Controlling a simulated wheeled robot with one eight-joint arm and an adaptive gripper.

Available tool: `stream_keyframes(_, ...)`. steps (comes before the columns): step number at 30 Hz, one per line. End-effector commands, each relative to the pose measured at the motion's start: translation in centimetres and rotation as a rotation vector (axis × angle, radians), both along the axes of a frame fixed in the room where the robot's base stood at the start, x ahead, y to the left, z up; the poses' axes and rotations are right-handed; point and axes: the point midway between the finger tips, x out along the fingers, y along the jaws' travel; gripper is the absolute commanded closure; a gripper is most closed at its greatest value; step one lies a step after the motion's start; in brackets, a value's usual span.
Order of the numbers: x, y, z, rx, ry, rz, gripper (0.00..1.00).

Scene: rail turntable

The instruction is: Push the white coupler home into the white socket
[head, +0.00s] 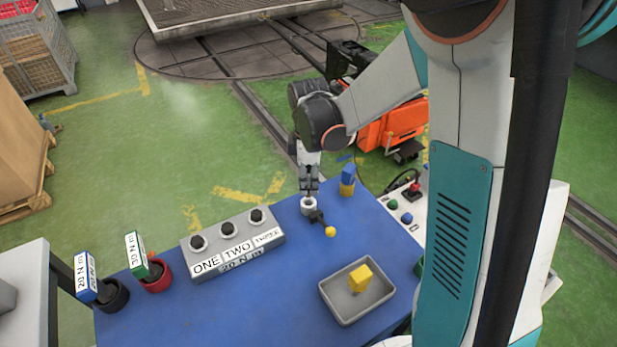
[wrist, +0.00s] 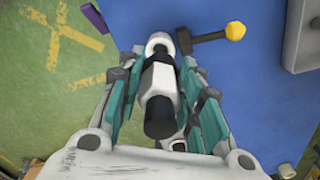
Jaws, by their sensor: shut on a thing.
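My gripper (head: 308,187) points down over the blue table and is shut on the white coupler (wrist: 160,80). The coupler shows between the fingers in the wrist view, a white body with a black near end; in the head view the fingers hide most of it. The white socket (head: 308,204) is a round white piece just below the fingertips; its rim also shows in the wrist view (wrist: 157,40), beyond the coupler's far end. The coupler looks roughly in line with the socket. How deep it sits I cannot tell. A dark lever (wrist: 205,38) with a yellow knob (wrist: 236,31) is beside the socket.
A blue and yellow piece (head: 347,180) stands right of my gripper. A grey tray (head: 335,310) holds a yellow block (head: 360,278). A grey box (head: 232,240) labelled ONE, TWO, THREE stands left. Black (head: 112,296) and red (head: 156,275) cups hold labelled tools.

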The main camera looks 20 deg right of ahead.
Motion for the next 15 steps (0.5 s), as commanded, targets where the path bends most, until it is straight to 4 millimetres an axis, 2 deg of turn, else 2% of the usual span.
stream_keyframes(1,0.0,0.0,-0.69,0.0,0.0,0.0,0.96)
stream_keyframes(6,-0.02,0.0,-1.45,0.0,0.0,0.0,0.96)
stream_keyframes(15,-0.02,0.0,-1.48,0.0,0.0,0.0,0.96)
